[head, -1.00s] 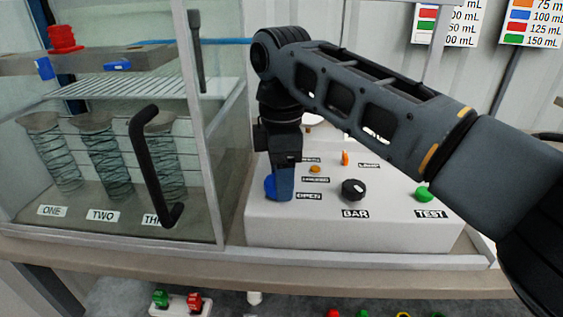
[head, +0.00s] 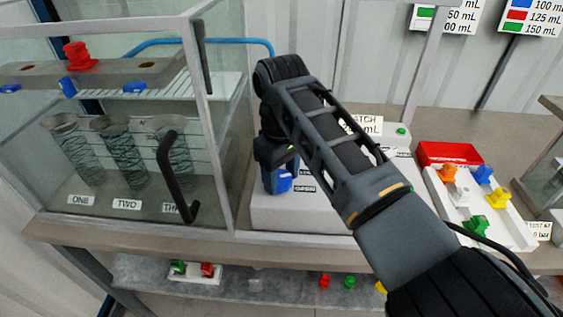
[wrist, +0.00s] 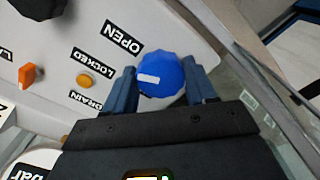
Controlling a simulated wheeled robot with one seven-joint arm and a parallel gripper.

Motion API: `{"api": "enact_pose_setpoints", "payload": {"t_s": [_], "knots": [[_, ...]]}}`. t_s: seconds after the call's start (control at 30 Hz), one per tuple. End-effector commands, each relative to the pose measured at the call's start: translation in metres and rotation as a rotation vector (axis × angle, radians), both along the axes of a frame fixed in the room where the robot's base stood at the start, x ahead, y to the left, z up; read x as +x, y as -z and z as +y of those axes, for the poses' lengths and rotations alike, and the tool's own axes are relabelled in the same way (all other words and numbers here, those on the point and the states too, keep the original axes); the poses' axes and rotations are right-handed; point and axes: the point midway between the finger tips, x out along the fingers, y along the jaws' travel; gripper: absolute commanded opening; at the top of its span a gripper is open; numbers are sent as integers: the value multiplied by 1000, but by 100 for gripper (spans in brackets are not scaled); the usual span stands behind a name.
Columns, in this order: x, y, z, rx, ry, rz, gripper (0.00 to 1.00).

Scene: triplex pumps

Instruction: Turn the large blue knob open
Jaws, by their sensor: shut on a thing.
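The large blue knob (wrist: 160,72) is on the sloped white control panel (wrist: 215,20), beside the OPEN label (wrist: 122,38). It has a white mark on its face, which points sideways toward the left finger in the wrist view. My gripper (wrist: 163,85) is shut on the knob, with one blue finger on each side. In the head view the knob (head: 284,183) shows partly behind my gripper (head: 281,178) at the panel's left end.
A glass cabinet (head: 215,130) with a black handle (head: 172,175) stands close on the left. An orange switch (wrist: 30,75) and a yellow-orange button (wrist: 86,79) are on the panel. A white tray (head: 515,235) with coloured pieces and a red bin (head: 447,152) are at right.

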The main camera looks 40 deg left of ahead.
Motion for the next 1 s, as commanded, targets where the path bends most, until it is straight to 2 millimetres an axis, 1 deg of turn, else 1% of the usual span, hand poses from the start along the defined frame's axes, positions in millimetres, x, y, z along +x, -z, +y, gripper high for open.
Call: {"api": "enact_pose_setpoints", "payload": {"t_s": [0.03, 0.2, 0.5, 0.7, 1.0], "knots": [[-2, -3, 0, -2, 40, 4, 26], [-2, -2, 0, -3, 180, 3, 26], [-2, 0, 0, -2, 349, 1, 26], [-2, 0, 0, -1, 404, 0, 26], [-1, 0, 0, 0, 423, 0, 26]]}}
